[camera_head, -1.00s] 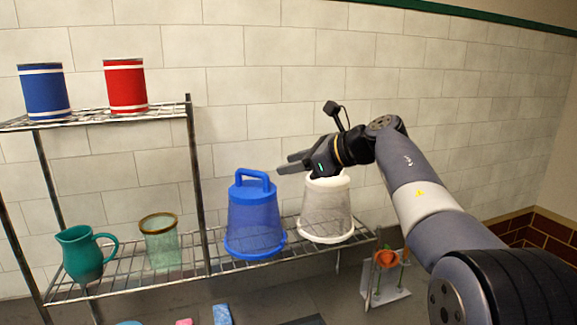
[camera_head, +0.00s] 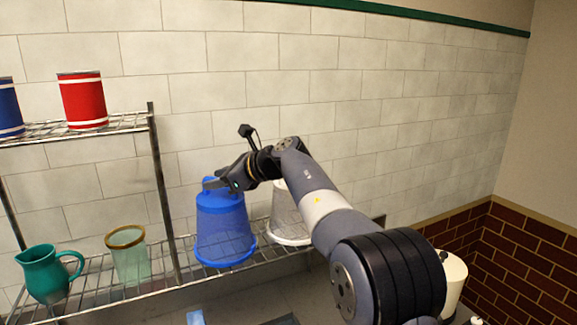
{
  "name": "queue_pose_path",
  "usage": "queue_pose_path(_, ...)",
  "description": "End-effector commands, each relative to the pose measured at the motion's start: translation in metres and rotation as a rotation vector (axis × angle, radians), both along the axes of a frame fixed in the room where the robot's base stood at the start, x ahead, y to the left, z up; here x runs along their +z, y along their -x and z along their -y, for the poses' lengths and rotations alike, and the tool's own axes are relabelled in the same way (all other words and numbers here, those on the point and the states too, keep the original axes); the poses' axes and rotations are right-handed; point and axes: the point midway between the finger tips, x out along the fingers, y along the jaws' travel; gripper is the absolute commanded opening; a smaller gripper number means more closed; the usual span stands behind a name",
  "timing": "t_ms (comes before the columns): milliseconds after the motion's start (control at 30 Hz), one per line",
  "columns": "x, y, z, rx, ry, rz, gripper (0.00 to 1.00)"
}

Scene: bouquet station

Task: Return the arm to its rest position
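My gripper (camera_head: 210,183) is at the end of my arm, which reaches in from the lower right. The white container (camera_head: 287,222) stands to the right on the same shelf, partly hidden behind my arm.
The wire shelf (camera_head: 110,292) also holds a teal pitcher (camera_head: 46,275) and a green glass with a brown rim (camera_head: 130,256). A red can (camera_head: 83,101) and a blue can (camera_head: 9,108) stand on the upper shelf. A cream canister (camera_head: 452,280) stands at the lower right. The tiled wall is behind.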

Motion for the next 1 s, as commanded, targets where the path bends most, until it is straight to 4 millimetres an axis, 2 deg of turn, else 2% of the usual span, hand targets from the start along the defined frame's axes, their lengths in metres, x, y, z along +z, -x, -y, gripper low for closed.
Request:
queue_pose_path(33,0.011,0.000,0.001,-0.002,-0.003,0.008,0.38)
queue_pose_path(133,0.021,0.000,0.001,-0.001,-0.001,0.006,0.38)
queue_pose_path(433,0.032,0.000,0.001,0.000,-0.002,0.002,0.38)
queue_pose_path(767,0.030,0.000,0.001,-0.001,-0.002,0.001,0.38)
queue_pose_path(867,0.023,0.000,0.002,-0.002,-0.001,0.001,0.38)
queue_pose_path(1000,0.003,0.001,0.002,-0.001,-0.002,-0.001,0.38)
